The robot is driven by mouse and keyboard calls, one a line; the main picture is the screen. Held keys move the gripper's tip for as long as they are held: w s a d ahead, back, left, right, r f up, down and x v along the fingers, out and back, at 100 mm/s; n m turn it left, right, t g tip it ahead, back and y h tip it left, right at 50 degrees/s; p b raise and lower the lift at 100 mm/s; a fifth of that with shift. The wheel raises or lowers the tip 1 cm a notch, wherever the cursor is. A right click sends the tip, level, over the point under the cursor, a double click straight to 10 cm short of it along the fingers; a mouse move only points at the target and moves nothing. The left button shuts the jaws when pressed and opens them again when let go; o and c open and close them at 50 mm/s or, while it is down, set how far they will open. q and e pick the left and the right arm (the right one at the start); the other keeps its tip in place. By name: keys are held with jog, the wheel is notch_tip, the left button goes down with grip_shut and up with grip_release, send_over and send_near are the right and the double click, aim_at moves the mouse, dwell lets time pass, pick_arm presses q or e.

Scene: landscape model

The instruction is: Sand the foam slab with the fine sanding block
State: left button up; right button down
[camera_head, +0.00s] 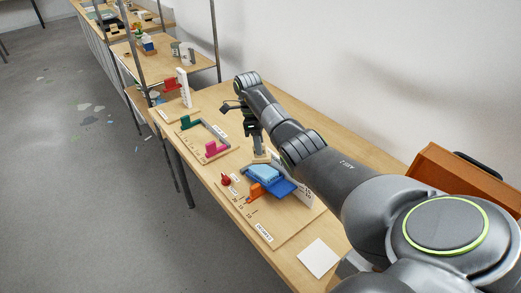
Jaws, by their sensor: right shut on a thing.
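My right arm reaches in from the lower right, and its gripper (256,142) points down over the wooden table. It is shut on a small tan block (260,157), which may be the sanding block; its grit cannot be read. A light blue slab (263,172), which looks like the foam slab, lies on a darker blue piece (284,187) just in front of the block. I cannot tell whether block and slab touch. My left gripper is not in view.
A red knob (226,181) and an orange piece (255,191) sit beside the slab on a marked board (264,222). A white square (318,258) lies nearer. Farther left are a green-and-pink fixture (213,149) and shelves with metal posts (215,40). An orange-brown box (455,175) stands right.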

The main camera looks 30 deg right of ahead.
jog(key=shift+v, duration=1.05)
jog(key=shift+p+v, duration=0.65)
jog(key=shift+v, duration=0.85)
